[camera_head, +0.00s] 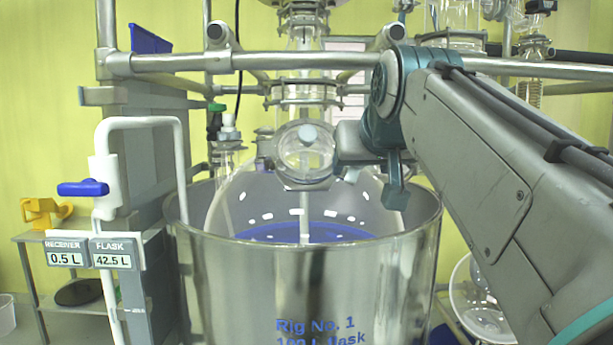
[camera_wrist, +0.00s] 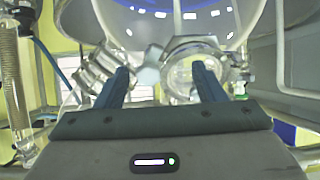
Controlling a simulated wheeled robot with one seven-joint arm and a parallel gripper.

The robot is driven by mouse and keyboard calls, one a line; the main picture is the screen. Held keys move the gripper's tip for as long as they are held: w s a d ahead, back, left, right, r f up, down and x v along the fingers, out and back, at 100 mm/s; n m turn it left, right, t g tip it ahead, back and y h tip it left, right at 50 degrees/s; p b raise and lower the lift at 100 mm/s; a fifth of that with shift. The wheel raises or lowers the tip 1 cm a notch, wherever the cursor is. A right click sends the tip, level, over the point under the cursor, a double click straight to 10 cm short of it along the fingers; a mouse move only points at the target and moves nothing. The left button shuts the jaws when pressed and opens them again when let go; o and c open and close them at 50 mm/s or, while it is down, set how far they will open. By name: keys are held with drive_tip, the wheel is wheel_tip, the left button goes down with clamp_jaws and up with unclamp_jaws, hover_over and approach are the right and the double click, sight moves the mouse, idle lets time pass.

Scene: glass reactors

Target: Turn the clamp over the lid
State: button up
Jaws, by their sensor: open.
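The round glass lid (camera_head: 305,155) sits on the front port of the big flask in the head view, with a metal clamp ring around its rim. In the wrist view, which looks upside down, the lid and its ring (camera_wrist: 197,62) show beyond the right finger. A pale knob-like piece (camera_wrist: 148,74), perhaps part of the clamp, shows between my fingers. My gripper (camera_wrist: 161,78) is open, with its two blue fingers apart and nothing clearly held. Whether a finger touches the clamp, I cannot tell.
A steel vessel (camera_head: 310,285) surrounds the flask (camera_head: 245,195) holding blue liquid. A metal rail (camera_head: 250,61) crosses above the lid. A white pipe with a blue valve handle (camera_head: 83,188) stands at left. Glassware crowds the upper right.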

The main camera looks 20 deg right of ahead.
wheel_tip(320, 180, up, 5)
drive_tip(key=d+t+h, duration=0.1)
drive_tip(key=d+t, duration=0.1)
drive_tip(key=x, duration=0.8)
drive_tip(key=f+x, duration=0.1)
drive_tip(key=x, duration=0.4)
drive_tip(key=shift+p, duration=0.3)
drive_tip(key=shift+g, duration=0.3)
drive_tip(key=c, duration=1)
